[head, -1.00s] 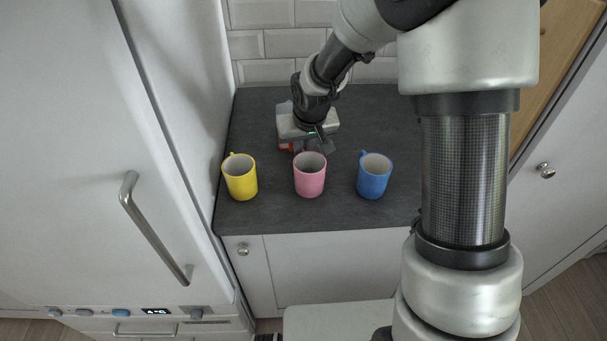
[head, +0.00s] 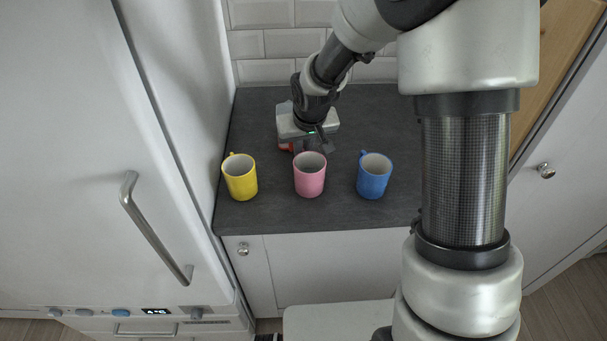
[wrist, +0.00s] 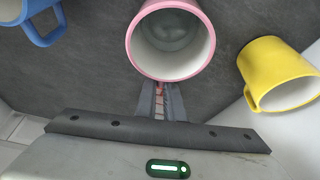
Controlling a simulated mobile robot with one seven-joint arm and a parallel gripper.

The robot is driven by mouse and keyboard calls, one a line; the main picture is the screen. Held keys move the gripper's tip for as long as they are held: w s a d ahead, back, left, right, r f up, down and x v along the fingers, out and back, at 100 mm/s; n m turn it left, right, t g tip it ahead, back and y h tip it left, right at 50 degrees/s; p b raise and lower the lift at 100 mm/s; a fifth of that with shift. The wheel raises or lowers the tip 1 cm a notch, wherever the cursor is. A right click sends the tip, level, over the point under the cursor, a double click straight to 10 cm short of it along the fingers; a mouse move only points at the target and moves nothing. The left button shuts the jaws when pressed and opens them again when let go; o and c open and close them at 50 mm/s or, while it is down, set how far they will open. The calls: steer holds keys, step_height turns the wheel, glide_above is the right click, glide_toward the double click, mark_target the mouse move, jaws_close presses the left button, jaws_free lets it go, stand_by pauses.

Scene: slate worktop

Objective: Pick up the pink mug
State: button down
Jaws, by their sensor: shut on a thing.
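The pink mug (head: 309,178) stands upright on the worktop, between the yellow and blue mugs. In the wrist view the pink mug (wrist: 170,45) is at the top centre, its open mouth showing an empty inside. My gripper (head: 306,144) is low at the far side of the pink mug. In the wrist view the two fingers of my gripper (wrist: 160,92) are close together at the mug's side, with a pink strip, its handle, between them. The handle is mostly hidden by the fingers, and in the head view the mug body hides the fingertips.
A yellow mug (head: 240,177) stands to the left and a blue mug (head: 374,177) to the right, both apart from the pink one.

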steer(key=shift+r, duration=0.25)
